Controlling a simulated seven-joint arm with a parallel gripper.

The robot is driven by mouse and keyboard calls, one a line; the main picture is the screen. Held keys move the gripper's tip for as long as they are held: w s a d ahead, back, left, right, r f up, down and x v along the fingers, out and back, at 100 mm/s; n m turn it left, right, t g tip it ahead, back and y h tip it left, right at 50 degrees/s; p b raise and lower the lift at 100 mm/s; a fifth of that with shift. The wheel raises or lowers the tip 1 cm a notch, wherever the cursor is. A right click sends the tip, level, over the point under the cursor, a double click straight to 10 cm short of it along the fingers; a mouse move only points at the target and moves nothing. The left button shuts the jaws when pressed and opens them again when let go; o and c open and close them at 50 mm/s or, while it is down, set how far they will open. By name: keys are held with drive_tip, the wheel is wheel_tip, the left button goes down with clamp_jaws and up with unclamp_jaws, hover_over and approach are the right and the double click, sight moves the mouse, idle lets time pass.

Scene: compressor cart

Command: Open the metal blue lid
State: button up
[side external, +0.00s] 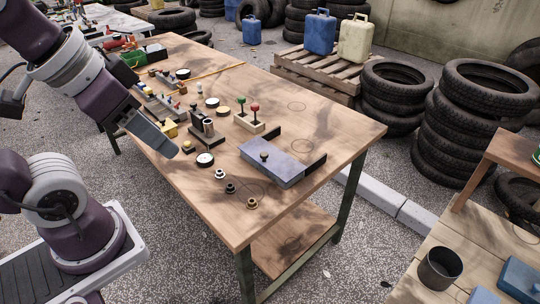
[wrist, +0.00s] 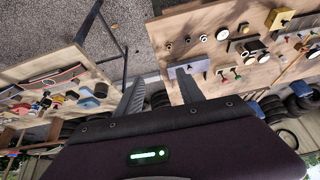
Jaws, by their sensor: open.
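The blue-grey metal lid (side external: 280,168) is a flat rectangular plate with a small dark knob (side external: 264,156) on top. It lies flat near the front right part of the wooden table (side external: 330,125), with dark upright strips (side external: 316,166) beside it. The lid also shows in the wrist view (wrist: 183,68), partly hidden behind one finger. My gripper (side external: 166,143) is above the table's left edge, well left of the lid and apart from it. In the wrist view, my gripper (wrist: 160,88) has its two fingers spread, with nothing between them.
A box with green and red knobs (side external: 250,121), a black bracket (side external: 203,128) and several small round knobs (side external: 230,188) stand around the lid. More fittings crowd the table's left side. A second table with a dark cup (side external: 440,267) is at lower right. The table's right end is clear.

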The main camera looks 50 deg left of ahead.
drive_tip(key=w+a+r+m+g, duration=0.1)
drive_tip(key=w+a+m, duration=0.1)
drive_tip(key=w, duration=0.7)
drive_tip(key=m+g, duration=0.4)
drive_tip(key=m, duration=0.2)
hover_over(264, 153)
wheel_tip(264, 153, down, 20)
drive_tip(key=shift+m, duration=0.4)
wheel_tip(264, 153, down, 9)
drive_tip(key=shift+s+d+r, duration=0.1)
clamp_jaws()
drive_tip(key=shift+r, duration=0.1)
